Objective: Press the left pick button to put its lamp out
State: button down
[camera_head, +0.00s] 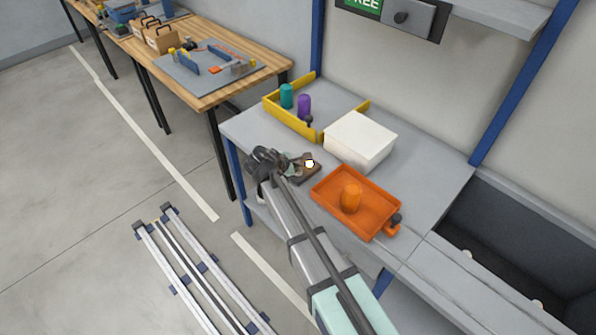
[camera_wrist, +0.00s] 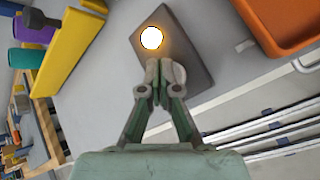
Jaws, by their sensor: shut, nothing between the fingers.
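A round lit button (camera_head: 309,163), glowing white with an orange rim, sits on a small dark brown plate (camera_head: 304,177) on the grey bench. In the wrist view the glowing button (camera_wrist: 151,38) is near the top centre, on the dark plate (camera_wrist: 196,62). My gripper (camera_head: 292,168) is shut and empty just left of the button in the head view. In the wrist view the closed fingertips (camera_wrist: 159,70) are over the plate, just below the button in the picture. The height gap between fingertips and plate is hard to tell. The lamp is lit.
A yellow tray (camera_head: 284,121) with teal and purple items stands behind the plate. A white box (camera_head: 359,141) stands to its right. An orange tray (camera_head: 332,203) holding an orange item is at front right. Bare bench surface (camera_head: 425,190) lies further right.

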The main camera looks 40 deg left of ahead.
dwell(0.7)
jog(key=shift+r+p, duration=0.35)
jog(key=shift+r+p, duration=1.65)
jog(key=shift+r, duration=1.35)
